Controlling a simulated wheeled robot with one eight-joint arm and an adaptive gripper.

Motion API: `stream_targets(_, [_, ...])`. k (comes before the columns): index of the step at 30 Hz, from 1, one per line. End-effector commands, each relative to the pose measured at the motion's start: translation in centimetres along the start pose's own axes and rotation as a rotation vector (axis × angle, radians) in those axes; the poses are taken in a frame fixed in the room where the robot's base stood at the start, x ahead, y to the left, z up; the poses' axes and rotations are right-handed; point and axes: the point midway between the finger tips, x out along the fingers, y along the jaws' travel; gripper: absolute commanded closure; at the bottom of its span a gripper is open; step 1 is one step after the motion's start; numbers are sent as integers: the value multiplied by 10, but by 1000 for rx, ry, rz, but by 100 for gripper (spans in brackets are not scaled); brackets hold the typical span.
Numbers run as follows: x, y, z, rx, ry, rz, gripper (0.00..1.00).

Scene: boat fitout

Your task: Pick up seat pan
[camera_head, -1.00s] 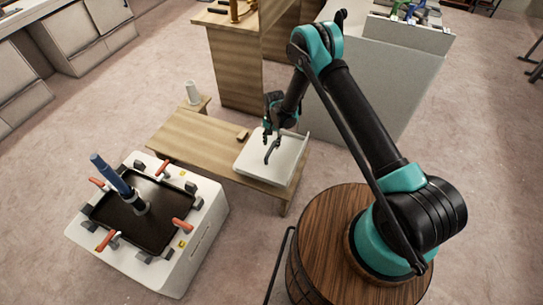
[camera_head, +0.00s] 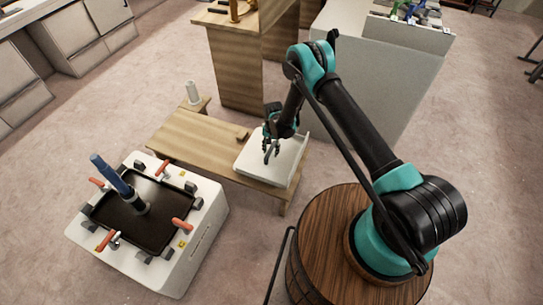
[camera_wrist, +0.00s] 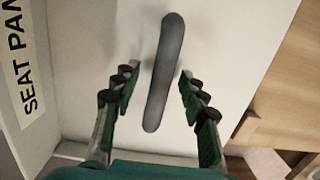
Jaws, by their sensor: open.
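The seat pan (camera_head: 253,165) is a white, shallow square piece lying on the right end of a low wooden table. In the wrist view its white surface (camera_wrist: 90,75) carries a long dark grey handle-like bar (camera_wrist: 163,75). A label reading "SEAT PAN" (camera_wrist: 25,70) runs along the left side. My gripper (camera_head: 271,154) is open just above the pan. In the wrist view my gripper (camera_wrist: 156,95) has one finger on each side of the lower part of the bar, with gaps on both sides.
A white box with a black tray (camera_head: 155,225) and red-handled clamps is at front left. A grey cabinet (camera_head: 375,85) stands behind.

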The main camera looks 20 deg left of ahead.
Motion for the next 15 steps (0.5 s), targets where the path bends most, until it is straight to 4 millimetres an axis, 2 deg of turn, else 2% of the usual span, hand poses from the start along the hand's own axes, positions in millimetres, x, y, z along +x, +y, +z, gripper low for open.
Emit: stream_targets(15, [5,0,-1,0,0,0,57])
